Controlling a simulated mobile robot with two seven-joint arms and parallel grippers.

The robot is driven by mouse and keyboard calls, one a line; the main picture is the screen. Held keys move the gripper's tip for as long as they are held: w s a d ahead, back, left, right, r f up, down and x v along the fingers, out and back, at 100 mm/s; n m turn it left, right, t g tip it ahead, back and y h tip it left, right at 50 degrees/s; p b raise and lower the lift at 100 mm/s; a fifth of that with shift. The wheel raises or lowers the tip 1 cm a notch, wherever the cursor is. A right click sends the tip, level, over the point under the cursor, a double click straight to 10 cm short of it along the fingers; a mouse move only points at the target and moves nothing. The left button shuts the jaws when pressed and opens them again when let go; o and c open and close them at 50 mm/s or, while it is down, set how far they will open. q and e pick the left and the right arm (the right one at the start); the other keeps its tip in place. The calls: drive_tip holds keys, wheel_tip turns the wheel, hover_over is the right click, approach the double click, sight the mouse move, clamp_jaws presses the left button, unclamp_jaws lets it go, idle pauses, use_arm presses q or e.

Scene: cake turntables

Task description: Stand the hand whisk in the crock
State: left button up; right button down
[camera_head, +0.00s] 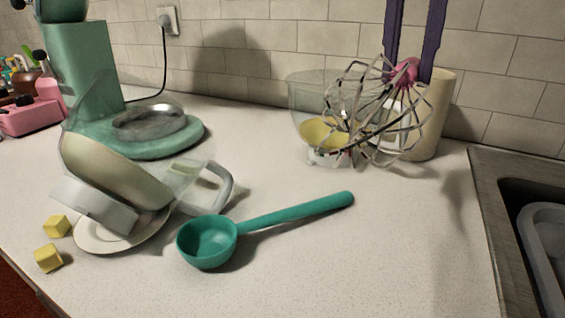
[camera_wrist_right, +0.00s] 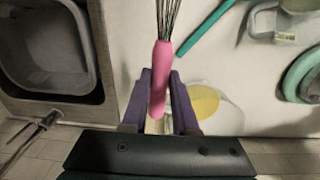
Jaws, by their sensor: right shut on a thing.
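The hand whisk has a pink handle (camera_wrist_right: 160,85) and a balloon of thin metal wires (camera_head: 360,112). My right gripper (camera_head: 407,72) has purple fingers and is shut on the pink handle. The whisk is tilted, its wires pointing down and to the left in the head view, in front of the clear bowl and the crock. The crock (camera_head: 433,112) is a beige cylinder at the back right, partly hidden by the whisk and fingers. In the right wrist view the handle lies between the two fingers (camera_wrist_right: 160,76). My left gripper is not in view.
A clear bowl (camera_head: 298,95) with yellow contents stands left of the crock. A teal ladle (camera_head: 208,243) lies mid-counter. A clear jug (camera_head: 221,190), a saucer (camera_head: 90,238) and yellow cubes (camera_head: 48,258) are front left. A green mixer (camera_head: 85,65) stands behind; a sink (camera_head: 520,200) is right.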

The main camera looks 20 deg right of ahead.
drive_tip(key=b, duration=0.2)
hover_over(374, 223)
wheel_tip(374, 223, down, 13)
wheel_tip(374, 223, down, 5)
drive_tip(key=shift+r, duration=0.1)
drive_tip(key=shift+w+b, duration=0.1)
drive_tip(key=shift+b, duration=0.3)
drive_tip(key=c, duration=0.7)
unclamp_jaws()
